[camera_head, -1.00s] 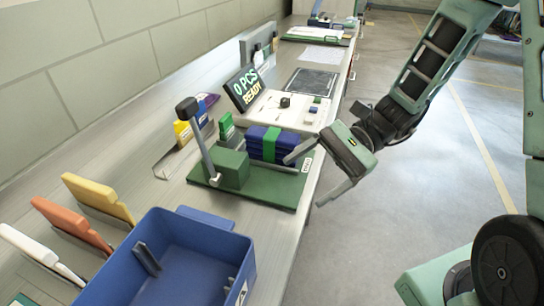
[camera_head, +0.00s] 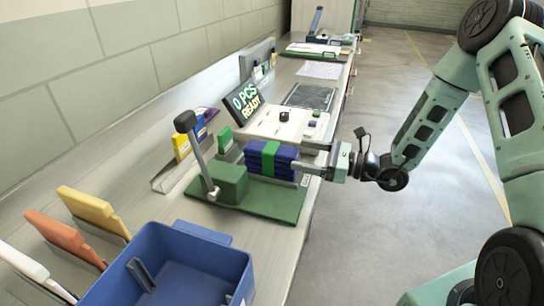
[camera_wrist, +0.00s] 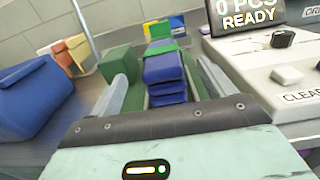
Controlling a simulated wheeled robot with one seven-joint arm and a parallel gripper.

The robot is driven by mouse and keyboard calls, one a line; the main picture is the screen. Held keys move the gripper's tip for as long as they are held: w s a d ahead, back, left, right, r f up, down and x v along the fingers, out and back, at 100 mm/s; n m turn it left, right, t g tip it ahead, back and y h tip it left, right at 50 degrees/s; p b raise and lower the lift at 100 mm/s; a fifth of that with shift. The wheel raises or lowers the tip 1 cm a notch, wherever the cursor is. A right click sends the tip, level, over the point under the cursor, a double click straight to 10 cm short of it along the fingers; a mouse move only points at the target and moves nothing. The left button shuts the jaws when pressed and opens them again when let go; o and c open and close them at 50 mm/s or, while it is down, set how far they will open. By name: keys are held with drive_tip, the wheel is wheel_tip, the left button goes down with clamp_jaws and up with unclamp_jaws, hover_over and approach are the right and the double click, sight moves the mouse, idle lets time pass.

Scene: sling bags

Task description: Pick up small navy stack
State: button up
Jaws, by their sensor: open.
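The small navy stack (camera_head: 283,165) is a pile of several folded navy pieces with a green band around its middle. It rests on a green fixture base (camera_head: 262,203) beside a green block with a lever. My gripper (camera_head: 308,157) is open at the right end of the stack, one finger on the far side and one on the near side. In the wrist view the stack (camera_wrist: 165,80) lies straight ahead between the two spread fingers (camera_wrist: 163,92). I cannot tell whether the fingertips touch it.
A white control box (camera_head: 285,125) and a display reading "0 PCS READY" (camera_head: 247,104) stand just behind. The lever (camera_head: 196,150) rises at left. A blue bin (camera_head: 185,270) is in front, with coloured dividers (camera_head: 92,211) left. Open floor lies right.

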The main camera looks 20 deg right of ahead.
sight(281, 149)
drive_tip(key=p+x, duration=0.2)
drive_tip(key=x, duration=0.5)
drive_tip(key=shift+w, duration=0.2)
drive_tip(key=shift+c, duration=0.3)
drive_tip(key=c, duration=1.3)
drive_tip(key=shift+o, duration=0.2)
drive_tip(key=shift+r, duration=0.1)
